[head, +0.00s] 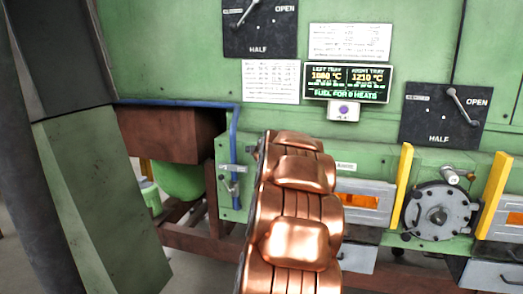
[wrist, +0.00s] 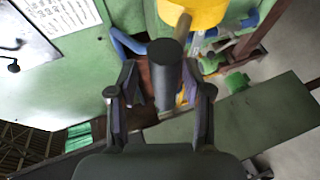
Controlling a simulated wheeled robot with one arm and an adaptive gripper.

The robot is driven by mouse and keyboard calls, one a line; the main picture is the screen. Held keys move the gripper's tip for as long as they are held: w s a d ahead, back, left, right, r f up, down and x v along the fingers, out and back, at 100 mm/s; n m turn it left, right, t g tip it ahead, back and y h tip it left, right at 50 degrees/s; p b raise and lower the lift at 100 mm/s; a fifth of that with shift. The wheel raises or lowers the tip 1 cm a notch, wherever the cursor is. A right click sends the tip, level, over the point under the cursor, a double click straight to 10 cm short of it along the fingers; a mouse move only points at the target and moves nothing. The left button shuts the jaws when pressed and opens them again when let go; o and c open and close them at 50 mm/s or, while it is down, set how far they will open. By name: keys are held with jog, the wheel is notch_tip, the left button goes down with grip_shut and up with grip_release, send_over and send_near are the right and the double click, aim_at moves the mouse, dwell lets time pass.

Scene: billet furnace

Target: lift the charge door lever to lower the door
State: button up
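In the wrist view a lever with a thick black cylindrical grip (wrist: 165,75) runs by a thin brownish rod to a yellow hub (wrist: 195,14) at the top. I take this for the charge door lever. My gripper (wrist: 161,85) has one finger on each side of the grip, with a visible gap on the left and a very narrow one on the right; it looks open around it. In the head view my copper-coloured arm covers the middle, and my gripper and this lever are hidden. No door is clearly seen moving.
The green furnace front carries two dark OPEN/HALF dials (head: 260,28), (head: 443,116) with pointers, a lit display (head: 346,82) and paper notices. A green pillar (head: 100,205) stands at left.

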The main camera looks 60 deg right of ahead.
jog(key=v, duration=1.2)
jog(key=shift+w, duration=0.1)
dwell(0.5)
